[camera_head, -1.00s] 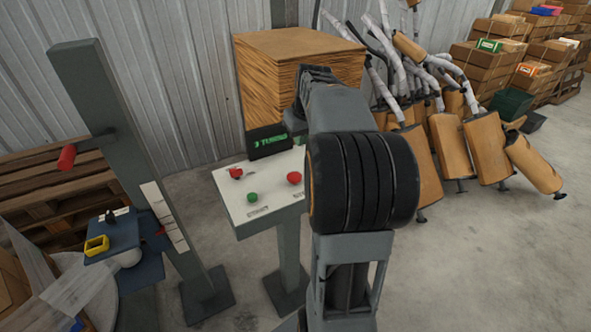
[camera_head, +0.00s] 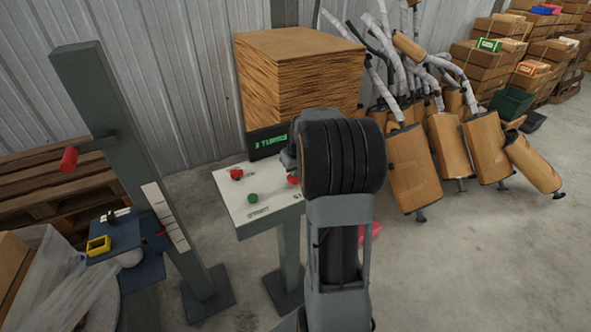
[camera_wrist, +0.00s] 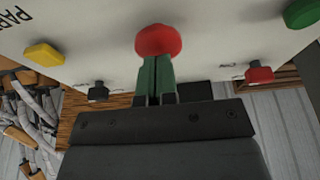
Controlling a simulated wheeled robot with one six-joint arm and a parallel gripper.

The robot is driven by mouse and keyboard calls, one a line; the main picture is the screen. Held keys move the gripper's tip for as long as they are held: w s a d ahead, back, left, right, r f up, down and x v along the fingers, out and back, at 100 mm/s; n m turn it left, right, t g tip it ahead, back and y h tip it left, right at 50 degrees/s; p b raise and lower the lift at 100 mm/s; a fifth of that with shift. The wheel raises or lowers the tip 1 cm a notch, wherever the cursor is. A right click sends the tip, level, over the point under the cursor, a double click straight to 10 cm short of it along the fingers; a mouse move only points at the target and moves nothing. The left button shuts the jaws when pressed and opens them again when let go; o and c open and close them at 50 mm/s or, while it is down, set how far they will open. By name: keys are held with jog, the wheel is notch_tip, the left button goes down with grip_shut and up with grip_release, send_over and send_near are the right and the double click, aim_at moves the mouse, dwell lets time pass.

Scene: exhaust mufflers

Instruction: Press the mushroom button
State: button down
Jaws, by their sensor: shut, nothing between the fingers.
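The red mushroom button (camera_wrist: 158,40) is at the top middle of the wrist view, on a pale control panel. My gripper (camera_wrist: 157,62) is shut and empty. Its green fingertips overlap the button's near edge in the picture; I cannot tell whether they touch it or whether it is pushed in. In the head view the panel (camera_head: 240,216) stands on a grey post. The red mushroom button (camera_head: 293,180) shows only partly there, beside my arm. My fingers are hidden behind my arm in that view.
The panel also carries a green button (camera_wrist: 301,14), a smaller red control (camera_wrist: 259,74), a yellow button (camera_wrist: 44,54) and a black knob (camera_wrist: 98,91). A wooden crate (camera_head: 295,85) and display (camera_head: 266,142) stand behind. Mufflers (camera_head: 415,165) lie right; a grey post (camera_head: 125,150) stands left.

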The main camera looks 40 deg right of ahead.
jog(key=shift+f, duration=0.15)
notch_tip(320, 180, down, 2)
jog(key=shift+f+b, duration=0.1)
jog(key=shift+b, duration=0.95)
jog(key=shift+s+a, duration=0.1)
jog(key=shift+s, duration=0.05)
jog(key=shift+f, duration=0.1)
jog(key=shift+r+p, duration=0.45)
jog(key=shift+r, duration=0.05)
notch_tip(320, 180, up, 5)
jog(key=shift+f+p, duration=0.2)
jog(key=shift+p, duration=0.85)
jog(key=b+v, duration=0.1)
jog(key=v, duration=0.8)
jog(key=shift+r, duration=0.1)
